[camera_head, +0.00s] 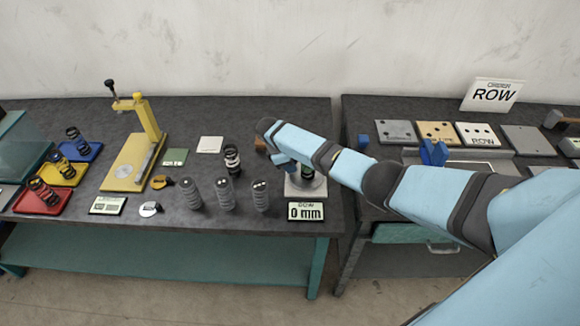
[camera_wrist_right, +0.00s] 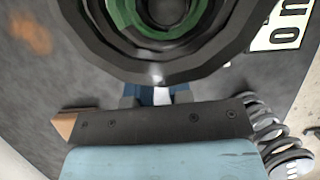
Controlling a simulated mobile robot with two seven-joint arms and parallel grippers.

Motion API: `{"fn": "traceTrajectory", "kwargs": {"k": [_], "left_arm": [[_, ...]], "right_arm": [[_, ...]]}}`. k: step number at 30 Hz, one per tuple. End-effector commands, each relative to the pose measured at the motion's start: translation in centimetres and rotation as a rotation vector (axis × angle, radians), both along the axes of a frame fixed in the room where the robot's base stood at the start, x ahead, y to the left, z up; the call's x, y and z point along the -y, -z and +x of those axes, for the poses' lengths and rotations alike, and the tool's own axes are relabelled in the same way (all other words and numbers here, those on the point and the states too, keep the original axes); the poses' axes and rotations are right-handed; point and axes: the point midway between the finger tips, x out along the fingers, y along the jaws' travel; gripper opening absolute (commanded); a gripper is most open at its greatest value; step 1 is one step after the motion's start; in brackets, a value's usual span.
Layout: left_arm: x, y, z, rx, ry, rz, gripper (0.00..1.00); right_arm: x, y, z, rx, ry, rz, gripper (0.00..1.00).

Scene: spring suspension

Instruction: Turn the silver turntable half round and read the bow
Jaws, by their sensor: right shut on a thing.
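The silver turntable (camera_head: 305,190) stands near the right end of the left bench, partly hidden by my right arm. A dark spring with green coils (camera_head: 308,173) stands on it. In the right wrist view this spring (camera_wrist_right: 160,38) fills the top, seen from above. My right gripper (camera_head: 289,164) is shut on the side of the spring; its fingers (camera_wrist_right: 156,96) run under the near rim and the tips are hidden. The bow readout (camera_head: 306,212) in front of the turntable shows 0 mm. It is partly seen in the right wrist view (camera_wrist_right: 284,24). My left gripper is not in view.
Three grey springs (camera_head: 226,194) stand left of the readout, and a dark spring (camera_head: 232,161) behind them. A yellow press (camera_head: 127,172) and coloured trays (camera_head: 41,200) with springs are farther left. A sign reading ROW (camera_head: 494,95) stands on the right bench.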

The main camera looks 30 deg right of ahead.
Motion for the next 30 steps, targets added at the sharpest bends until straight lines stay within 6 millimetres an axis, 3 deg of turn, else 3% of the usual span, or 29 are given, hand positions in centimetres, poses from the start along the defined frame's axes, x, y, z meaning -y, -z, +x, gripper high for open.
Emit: {"fn": "traceTrajectory", "kwargs": {"k": [16, 30], "left_arm": [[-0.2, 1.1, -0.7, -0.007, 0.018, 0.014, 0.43], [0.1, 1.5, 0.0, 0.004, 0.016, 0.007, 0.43]], "right_arm": [[1.2, 0.0, 1.0, -0.001, 0.274, 0.0, 0.0], [2.3, 0.1, 1.5, -0.002, 0.509, 0.0, 0.0]]}}
